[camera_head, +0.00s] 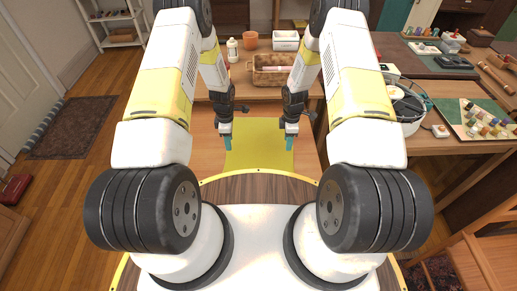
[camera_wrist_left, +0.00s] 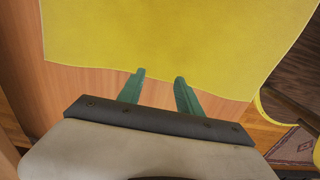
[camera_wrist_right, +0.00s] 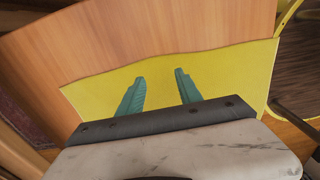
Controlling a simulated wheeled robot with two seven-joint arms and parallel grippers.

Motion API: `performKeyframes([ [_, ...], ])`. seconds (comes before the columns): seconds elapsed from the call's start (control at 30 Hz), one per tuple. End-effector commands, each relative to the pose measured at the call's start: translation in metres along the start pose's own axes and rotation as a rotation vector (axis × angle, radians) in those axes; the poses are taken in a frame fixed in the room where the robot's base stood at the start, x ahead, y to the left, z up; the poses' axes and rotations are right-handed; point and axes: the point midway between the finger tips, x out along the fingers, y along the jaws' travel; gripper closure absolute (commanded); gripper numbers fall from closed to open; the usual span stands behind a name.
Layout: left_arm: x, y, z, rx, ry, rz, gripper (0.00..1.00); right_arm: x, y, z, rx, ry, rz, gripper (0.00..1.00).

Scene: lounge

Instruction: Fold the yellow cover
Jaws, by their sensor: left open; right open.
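The yellow cover (camera_head: 258,150) lies flat and spread out on the wooden table in front of me. In the head view, my left gripper (camera_head: 227,142) is at its left edge and my right gripper (camera_head: 290,141) at its right edge. In the left wrist view, the open left fingers (camera_wrist_left: 160,88) reach the edge of the cover (camera_wrist_left: 170,35), with bare wood beside it. In the right wrist view, the open right fingers (camera_wrist_right: 160,88) are over the cover (camera_wrist_right: 230,82) near its edge. Neither gripper holds cloth. I cannot tell whether the fingertips touch it.
A wicker basket (camera_head: 270,78), a white bottle (camera_head: 232,50), an orange cup (camera_head: 250,40) and a white container (camera_head: 285,40) stand at the table's back. A side table on the right holds a round white rack (camera_head: 405,105) and a board with small jars (camera_head: 480,118).

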Motion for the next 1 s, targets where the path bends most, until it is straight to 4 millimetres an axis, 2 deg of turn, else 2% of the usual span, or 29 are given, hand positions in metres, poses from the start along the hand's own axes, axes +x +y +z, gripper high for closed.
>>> performKeyframes([
  [0.1,0.013,0.000,0.000,-0.001,0.000,-0.001,0.58,0.013,0.000,0.000,0.000,-0.001,-0.001,0.58],
  [0.27,0.020,0.000,0.000,0.001,-0.001,0.001,0.58,0.020,0.000,0.000,0.001,-0.001,0.000,0.58],
  [1.0,0.024,0.000,0.000,0.000,-0.001,0.001,0.58,0.021,0.000,0.000,0.001,0.000,0.000,0.58],
])
